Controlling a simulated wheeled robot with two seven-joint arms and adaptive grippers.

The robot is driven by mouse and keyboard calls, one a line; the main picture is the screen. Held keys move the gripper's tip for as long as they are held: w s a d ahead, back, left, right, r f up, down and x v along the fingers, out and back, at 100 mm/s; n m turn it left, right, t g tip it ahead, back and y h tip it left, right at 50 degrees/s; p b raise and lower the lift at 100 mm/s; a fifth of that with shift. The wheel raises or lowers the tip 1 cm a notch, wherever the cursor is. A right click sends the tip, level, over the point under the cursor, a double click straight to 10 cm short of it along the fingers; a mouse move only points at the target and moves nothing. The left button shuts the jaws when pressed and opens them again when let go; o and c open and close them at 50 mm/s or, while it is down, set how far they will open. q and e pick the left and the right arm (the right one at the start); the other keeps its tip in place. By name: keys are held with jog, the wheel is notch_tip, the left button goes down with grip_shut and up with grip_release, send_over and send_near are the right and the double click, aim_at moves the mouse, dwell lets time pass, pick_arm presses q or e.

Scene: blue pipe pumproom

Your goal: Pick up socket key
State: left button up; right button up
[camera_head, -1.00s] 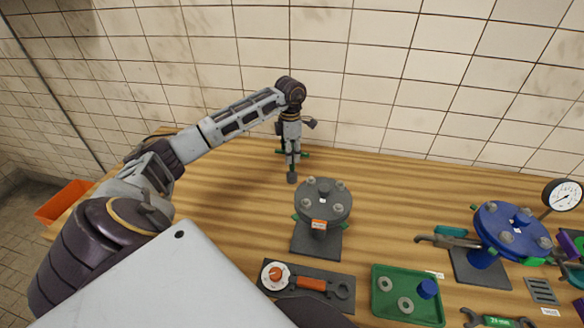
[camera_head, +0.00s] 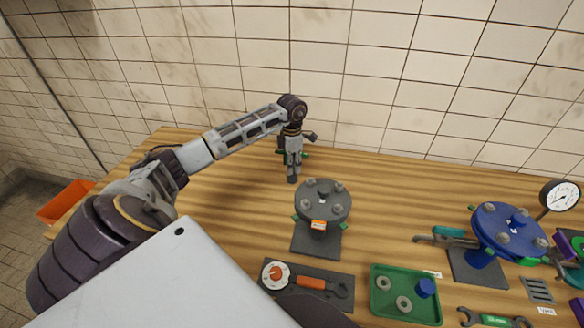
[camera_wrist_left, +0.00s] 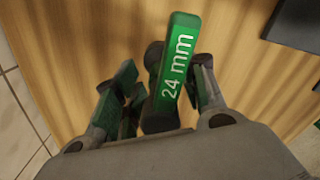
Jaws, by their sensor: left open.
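The socket key (camera_wrist_left: 178,62), a green bar marked "24 mm" with a dark round end, shows in the left wrist view. It lies between the two spread fingers of my left gripper (camera_wrist_left: 157,90), with gaps on both sides. In the head view my left gripper (camera_head: 292,165) points down at the back of the wooden bench, near the tiled wall. There only small green bits show beside it, and the rest of the key is hidden. My right gripper is not in view.
A grey bolted flange (camera_head: 322,205) stands close on the right of my left gripper. Nearer are a dark tool mat (camera_head: 300,268) and a green tray (camera_head: 385,312). A blue flange (camera_head: 510,232) and a gauge (camera_head: 558,197) stand at the right. The bench left of the gripper is clear.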

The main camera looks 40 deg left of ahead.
pick_arm(q)
jog(key=shift+c, duration=1.4)
grip_shut()
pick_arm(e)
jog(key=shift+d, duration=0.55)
pick_arm(q)
jog(key=shift+r, duration=0.1)
jog(key=shift+w+r, duration=0.1)
jog(key=shift+r, duration=0.4)
notch_tip(320, 180, up, 8)
jog(key=shift+f+b, duration=0.1)
jog(key=shift+b, duration=0.4)
jog(key=shift+r, duration=0.55)
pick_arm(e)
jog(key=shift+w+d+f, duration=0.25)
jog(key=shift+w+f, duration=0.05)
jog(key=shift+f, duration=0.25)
